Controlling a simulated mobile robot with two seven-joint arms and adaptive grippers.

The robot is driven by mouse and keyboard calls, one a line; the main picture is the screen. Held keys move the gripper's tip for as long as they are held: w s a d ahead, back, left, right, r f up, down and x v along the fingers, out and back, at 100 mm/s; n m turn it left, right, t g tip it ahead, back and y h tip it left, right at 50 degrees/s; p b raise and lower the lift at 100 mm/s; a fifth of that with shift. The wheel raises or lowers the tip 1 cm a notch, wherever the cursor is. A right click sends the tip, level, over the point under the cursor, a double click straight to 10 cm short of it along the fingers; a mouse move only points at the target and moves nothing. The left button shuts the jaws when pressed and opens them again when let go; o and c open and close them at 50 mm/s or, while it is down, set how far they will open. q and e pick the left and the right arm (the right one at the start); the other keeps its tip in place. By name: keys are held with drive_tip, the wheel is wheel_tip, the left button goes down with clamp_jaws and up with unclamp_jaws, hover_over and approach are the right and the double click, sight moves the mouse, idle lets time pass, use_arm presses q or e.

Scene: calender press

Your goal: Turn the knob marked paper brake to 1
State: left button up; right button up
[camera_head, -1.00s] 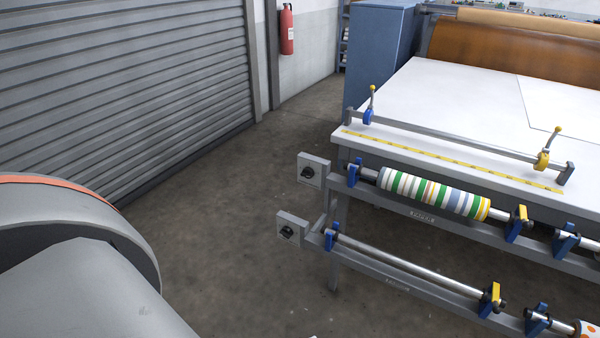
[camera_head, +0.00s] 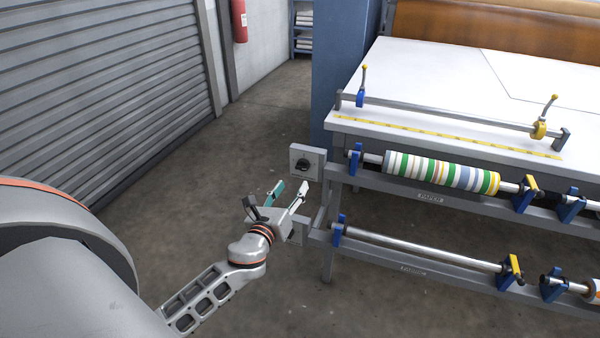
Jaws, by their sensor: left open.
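The upper black rotary knob (camera_head: 303,164) sits on a grey plate at the left end of the upper roll rail. A lower grey plate (camera_head: 299,232) is at the left end of the lower rail, mostly behind my left gripper, and its knob is hidden. Small plates on the upper rail (camera_head: 430,197) and lower rail (camera_head: 413,268) carry lettering too small to read surely. My left gripper (camera_head: 288,190) is open and empty, its fingers pointing up just below the upper knob, apart from it in the picture. My right gripper is out of view.
The white table (camera_head: 430,80) with a yellow measuring strip stands behind the rails. A striped roll (camera_head: 440,172) is on the upper bar; the lower bar (camera_head: 420,248) is bare. A roller shutter (camera_head: 90,90) is at left. The floor (camera_head: 235,150) between is clear.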

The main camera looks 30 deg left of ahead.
sight(301, 168)
use_arm(q)
drive_tip(key=shift+m, duration=0.5)
drive_tip(key=shift+a+r+x, duration=0.1)
drive_tip(key=shift+r+x, duration=0.05)
drive_tip(key=shift+x, duration=1.25)
drive_tip(key=shift+a+r+x, duration=0.1)
drive_tip(key=shift+r+x, duration=0.1)
drive_tip(key=shift+x, duration=1.2)
drive_tip(key=shift+r+x, duration=0.15)
drive_tip(key=shift+x, duration=1.25)
drive_tip(key=c, duration=1.1)
